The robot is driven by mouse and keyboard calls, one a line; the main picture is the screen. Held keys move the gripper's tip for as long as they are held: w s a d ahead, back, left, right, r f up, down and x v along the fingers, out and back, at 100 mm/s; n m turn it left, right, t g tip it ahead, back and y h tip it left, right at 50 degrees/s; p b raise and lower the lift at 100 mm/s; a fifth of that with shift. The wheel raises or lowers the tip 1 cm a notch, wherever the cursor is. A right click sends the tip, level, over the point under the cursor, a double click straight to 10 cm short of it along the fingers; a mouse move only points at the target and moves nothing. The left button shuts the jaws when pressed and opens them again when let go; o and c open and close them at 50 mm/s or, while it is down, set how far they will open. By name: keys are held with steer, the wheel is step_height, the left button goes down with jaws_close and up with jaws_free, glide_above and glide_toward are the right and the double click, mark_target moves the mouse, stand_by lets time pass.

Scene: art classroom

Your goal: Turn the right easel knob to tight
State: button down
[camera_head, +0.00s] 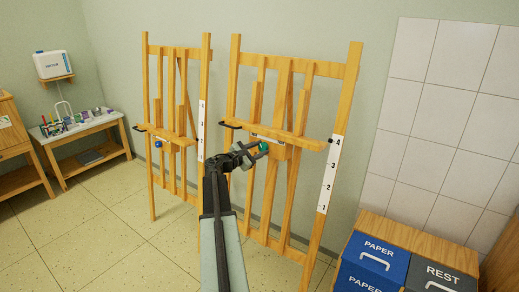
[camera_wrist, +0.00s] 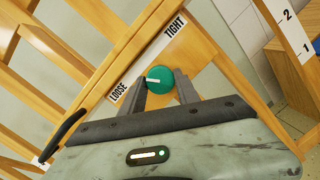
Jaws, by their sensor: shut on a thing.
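The right easel (camera_head: 349,100) is a wooden frame with a green round knob (camera_head: 263,147) below its ledge. In the wrist view the green knob (camera_wrist: 161,85) has a white pointer line. A white strip (camera_wrist: 147,60) behind it reads LOOSE at lower left and TIGHT at upper right. The pointer faces left, nearer the LOOSE end. My gripper (camera_head: 256,151) is at the knob. In the wrist view my gripper (camera_wrist: 161,92) has a finger on either side of the knob and is shut on it. The fingers partly hide its lower edge.
The left easel (camera_head: 148,100) stands beside it with a blue knob (camera_head: 158,144). A blue PAPER bin (camera_head: 380,256) and a dark REST bin (camera_head: 440,279) stand at lower right. A bench (camera_head: 80,131) with art supplies is at left. Tiled floor at left is clear.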

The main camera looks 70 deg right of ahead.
steer(key=m, duration=0.2)
steer(key=m+p, duration=0.1)
steer(key=m, duration=0.1)
steer(key=m+y+p, duration=0.1)
steer(key=shift+w+d+r+m, duration=0.15)
steer(key=shift+w+r+m, duration=0.05)
steer(key=shift+r+m, duration=0.2)
steer(key=m+p, duration=0.2)
steer(key=m, duration=0.2)
steer(key=shift+y, duration=0.3)
steer(key=m+t+p, duration=0.1)
steer(key=m, duration=0.3)
steer(key=shift+s+r+m+y+p, duration=0.1)
steer(key=shift+m+y+p, duration=0.2)
steer(key=shift+p, duration=0.1)
steer(key=shift+m+t+p, duration=0.5)
steer(key=shift+m+p, duration=0.05)
steer(key=shift+m, duration=1.25)
steer(key=c, duration=0.9)
jaws_free()
steer(key=shift+s, duration=0.1)
